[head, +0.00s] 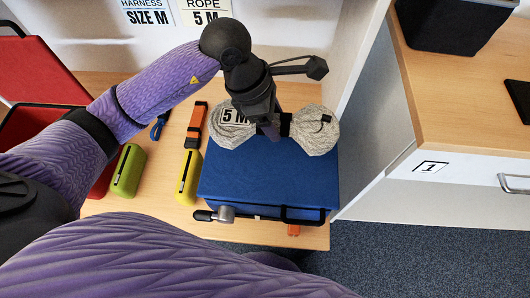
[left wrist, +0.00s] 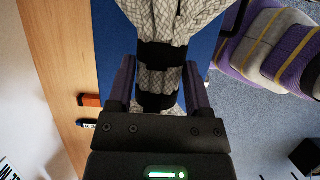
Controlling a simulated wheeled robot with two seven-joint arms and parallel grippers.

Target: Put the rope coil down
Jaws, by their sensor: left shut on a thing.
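The rope coil (head: 317,131) is a pale grey bundle pinched in the middle by dark bands, with a "5 M" tag on its left lobe. It is over the back part of a blue box (head: 262,180); I cannot tell whether it touches the top. My left gripper (head: 270,128) points down and is shut on the coil's narrow middle. In the left wrist view the banded rope (left wrist: 160,60) sits between the two fingers (left wrist: 158,90). My right gripper is in neither view.
A dark bar with a grey knob (head: 226,213) runs along the blue box's front. A partition (head: 372,110) stands right.

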